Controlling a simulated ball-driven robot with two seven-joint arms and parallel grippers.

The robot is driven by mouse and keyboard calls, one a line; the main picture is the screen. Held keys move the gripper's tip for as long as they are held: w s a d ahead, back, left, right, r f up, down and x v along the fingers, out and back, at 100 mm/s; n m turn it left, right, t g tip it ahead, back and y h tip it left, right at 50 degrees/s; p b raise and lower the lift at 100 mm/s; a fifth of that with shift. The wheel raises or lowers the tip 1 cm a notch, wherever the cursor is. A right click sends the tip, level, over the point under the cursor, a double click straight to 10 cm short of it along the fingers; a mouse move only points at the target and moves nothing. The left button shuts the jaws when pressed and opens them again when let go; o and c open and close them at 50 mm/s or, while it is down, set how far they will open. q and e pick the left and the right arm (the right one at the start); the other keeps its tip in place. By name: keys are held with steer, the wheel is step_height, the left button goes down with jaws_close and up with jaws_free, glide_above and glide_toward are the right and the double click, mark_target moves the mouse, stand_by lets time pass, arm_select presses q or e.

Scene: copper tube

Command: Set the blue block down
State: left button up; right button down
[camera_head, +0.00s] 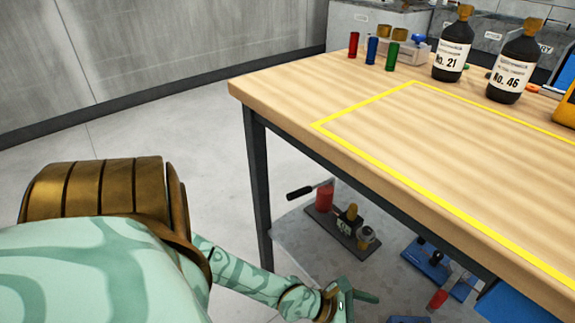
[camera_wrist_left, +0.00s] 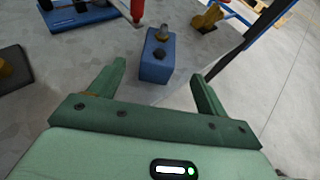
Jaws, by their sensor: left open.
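My left gripper (camera_wrist_left: 160,76) is open, with one green finger on each side of the near space and the block just beyond the fingertips. Nothing is between its fingers, and I see no contact with the block. In the head view my left gripper (camera_head: 352,298) is low, beside and below the table. I cannot clearly pick out this block in the head view. My right gripper is not in view.
The wooden table (camera_head: 300,95) has a yellow outlined area, small coloured tubes (camera_head: 372,52) and dark bottles (camera_head: 452,50). A dark table leg (camera_head: 258,185) stands near my left arm. Under the table are a dark stand (camera_head: 345,228) and blue-based items (camera_head: 430,262).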

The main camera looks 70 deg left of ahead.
arm_select(q)
steer(key=s+a+f+n+g+y, duration=0.1)
steer(key=s+n+g+y, duration=0.3)
steer(key=s+n, duration=1.1)
steer(key=s+a+f+n+g+y, duration=0.2)
steer(key=s+f+n+g+y, duration=0.1)
steer(key=s+n, duration=1.2)
steer(key=n+g+y, duration=0.1)
steer(key=n+g, duration=0.1)
steer(key=n, duration=0.2)
steer(key=shift+s+a+g+y, duration=0.2)
steer(key=shift+s+g+y, duration=0.1)
steer(key=shift+g, duration=0.1)
